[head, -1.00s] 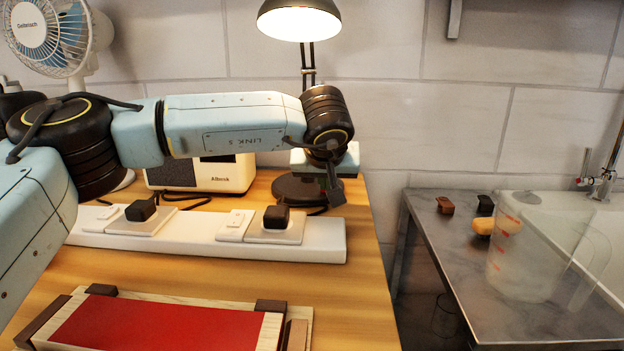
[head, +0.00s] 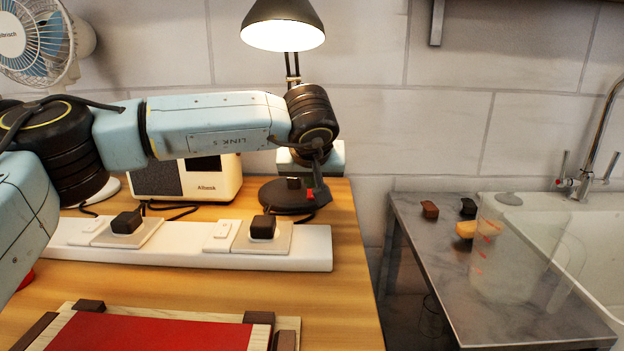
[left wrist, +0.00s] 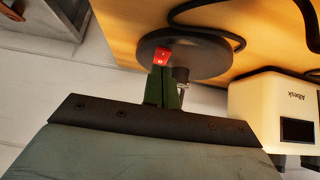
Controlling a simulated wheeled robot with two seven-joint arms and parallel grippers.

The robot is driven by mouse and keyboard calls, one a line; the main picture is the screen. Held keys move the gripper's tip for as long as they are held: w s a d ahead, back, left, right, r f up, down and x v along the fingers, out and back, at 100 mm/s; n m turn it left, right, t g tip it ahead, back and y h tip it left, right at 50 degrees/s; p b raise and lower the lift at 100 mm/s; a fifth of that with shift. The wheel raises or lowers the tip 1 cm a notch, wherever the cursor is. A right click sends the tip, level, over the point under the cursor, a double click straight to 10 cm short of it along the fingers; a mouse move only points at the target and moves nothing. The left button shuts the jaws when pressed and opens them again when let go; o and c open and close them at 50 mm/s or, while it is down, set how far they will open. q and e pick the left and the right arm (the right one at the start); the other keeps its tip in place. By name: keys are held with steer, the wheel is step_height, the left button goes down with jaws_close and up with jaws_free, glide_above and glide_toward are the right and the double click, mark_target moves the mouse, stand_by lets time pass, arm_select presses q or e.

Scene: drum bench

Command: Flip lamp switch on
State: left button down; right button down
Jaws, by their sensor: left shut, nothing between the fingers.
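The desk lamp (head: 284,28) stands at the back of the bench, and its bulb glows in both head frames. Its round dark base (head: 284,197) also shows in the left wrist view (left wrist: 205,57). A small red switch (left wrist: 162,55) with pale marks sits at the base's edge; it shows as a red spot in the head view (head: 310,193). My left gripper (left wrist: 163,78) is shut and empty, its green fingertips right at the switch. Whether they touch it I cannot tell. My right gripper is out of view.
A white power strip (head: 190,258) with two black plugs lies before the lamp. A cream Albeck appliance (head: 227,178) stands left of the base, and a fan (head: 40,40) further left. A red-topped board (head: 150,332) lies in front. A metal counter (head: 460,300) stands right.

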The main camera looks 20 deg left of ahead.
arm_select(q)
steer(key=p+v, duration=0.5)
steer(key=v, duration=0.8)
steer(key=shift+r, duration=0.15)
